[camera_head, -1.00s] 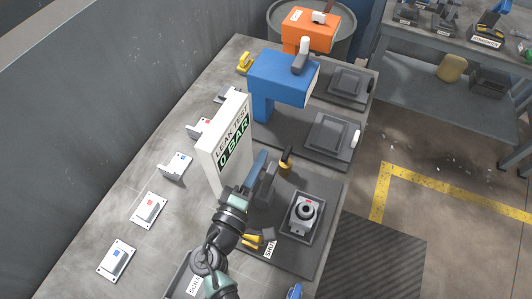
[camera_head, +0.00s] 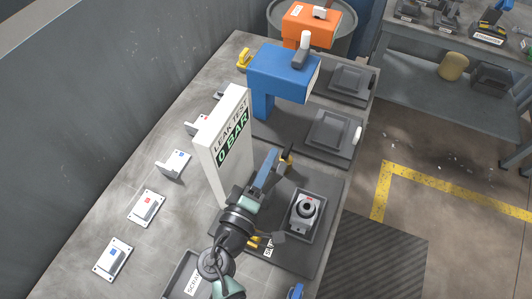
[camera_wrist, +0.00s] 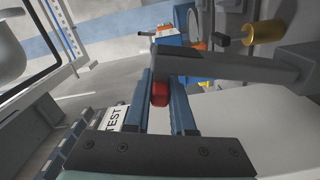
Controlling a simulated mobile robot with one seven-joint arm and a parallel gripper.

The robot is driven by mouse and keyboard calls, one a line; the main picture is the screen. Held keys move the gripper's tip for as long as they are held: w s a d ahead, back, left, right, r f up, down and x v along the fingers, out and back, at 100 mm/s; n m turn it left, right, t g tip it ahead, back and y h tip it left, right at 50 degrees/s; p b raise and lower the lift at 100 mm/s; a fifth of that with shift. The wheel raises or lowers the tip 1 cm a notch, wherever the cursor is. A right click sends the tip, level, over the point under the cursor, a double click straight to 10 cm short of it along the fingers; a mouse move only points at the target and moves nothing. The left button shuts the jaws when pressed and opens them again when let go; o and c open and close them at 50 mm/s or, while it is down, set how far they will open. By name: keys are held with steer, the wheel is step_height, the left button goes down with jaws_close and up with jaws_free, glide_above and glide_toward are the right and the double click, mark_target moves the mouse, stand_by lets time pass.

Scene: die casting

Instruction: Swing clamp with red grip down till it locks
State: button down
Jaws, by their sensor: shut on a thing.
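In the wrist view, the red grip (camera_wrist: 160,94) sits between the two blue fingers of my gripper (camera_wrist: 162,84), which is shut on it. The clamp's thick dark grey bar (camera_wrist: 225,68) runs from the grip to the right, across the fingers. In the head view, my gripper (camera_head: 267,168) is beside the leak test panel, at the back left of the fixture plate; its fingers and my arm hide the red grip there. A casting with a dark round port (camera_head: 307,208) sits in the grey nest (camera_head: 293,236). I cannot tell whether the clamp is locked.
The white leak test panel (camera_head: 222,140), reading 0 BAR, stands close on the left of my gripper. The blue press (camera_head: 283,75) stands behind. A scrap bin (camera_head: 180,277) is at the front.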

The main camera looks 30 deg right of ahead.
mark_target(284, 172)
steer(key=shift+s+f, duration=0.1)
steer(key=shift+s+d+f+m+b, duration=0.15)
steer(key=shift+s+d+m+b, duration=0.2)
steer(key=shift+b, duration=0.35)
steer(key=shift+s+d+m+b, duration=0.2)
steer(key=shift+s+m+b, duration=0.1)
steer(key=shift+m+b, duration=0.15)
steer(key=shift+s+d+f+m+b, duration=0.25)
steer(key=shift+s+d+m+b, duration=0.25)
steer(key=shift+b, duration=0.5)
steer(key=shift+s+m, duration=0.25)
steer(key=shift+m, duration=0.05)
steer(key=shift+r, duration=0.1)
steer(key=shift+d+b, duration=0.1)
steer(key=shift+b, duration=0.3)
